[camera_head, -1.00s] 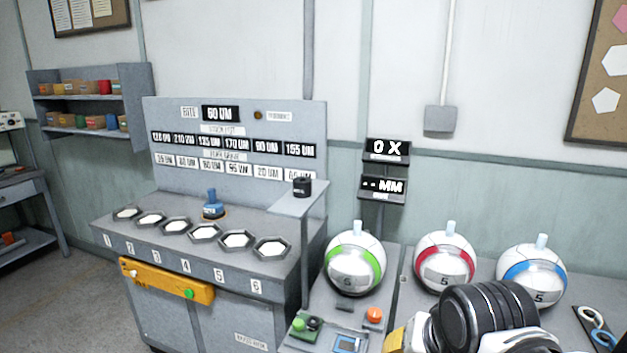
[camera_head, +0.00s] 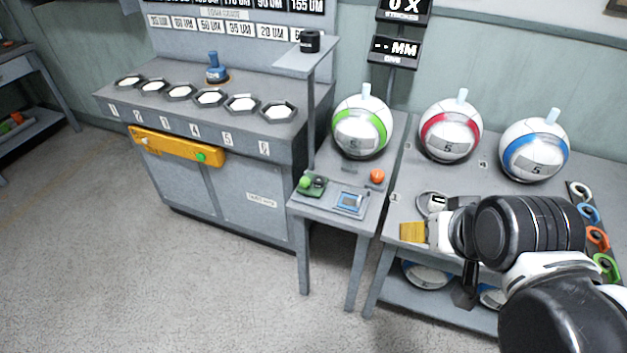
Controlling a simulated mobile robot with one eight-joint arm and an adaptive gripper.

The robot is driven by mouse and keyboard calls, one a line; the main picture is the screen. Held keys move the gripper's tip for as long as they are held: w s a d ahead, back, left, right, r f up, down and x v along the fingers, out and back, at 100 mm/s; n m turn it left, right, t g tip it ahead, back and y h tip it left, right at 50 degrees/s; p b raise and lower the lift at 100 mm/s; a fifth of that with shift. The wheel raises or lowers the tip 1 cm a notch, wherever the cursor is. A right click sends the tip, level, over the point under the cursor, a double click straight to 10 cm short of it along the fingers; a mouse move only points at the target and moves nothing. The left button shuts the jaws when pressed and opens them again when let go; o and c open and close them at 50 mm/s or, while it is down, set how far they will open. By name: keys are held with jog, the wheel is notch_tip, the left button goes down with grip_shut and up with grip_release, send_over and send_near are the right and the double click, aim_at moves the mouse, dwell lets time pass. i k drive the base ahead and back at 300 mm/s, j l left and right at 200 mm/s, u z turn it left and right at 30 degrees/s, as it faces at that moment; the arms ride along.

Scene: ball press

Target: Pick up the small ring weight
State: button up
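I cannot say for certain which thing is the small ring weight. A small black cylinder (camera_head: 310,41) stands on the raised grey shelf beside the back panel. Several coloured ring-shaped pieces lie on a dark strip at the right: white (camera_head: 581,190), blue (camera_head: 589,213), orange (camera_head: 597,238) and green (camera_head: 606,266).
Balls with green (camera_head: 361,128), red (camera_head: 450,131) and blue (camera_head: 534,150) bands stand at the back. A round grey piece (camera_head: 431,203) lies behind my gripper. A bench (camera_head: 200,118) with several hexagonal wells stands left. The floor (camera_head: 190,290) in front is clear.

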aim_at(316, 184)
jog(key=i+l, duration=0.1)
jog(key=l, duration=0.3)
jog(key=i+l, duration=0.1)
jog(key=l, duration=0.35)
jog(key=i+l+u, duration=0.1)
jog(key=l, duration=0.3)
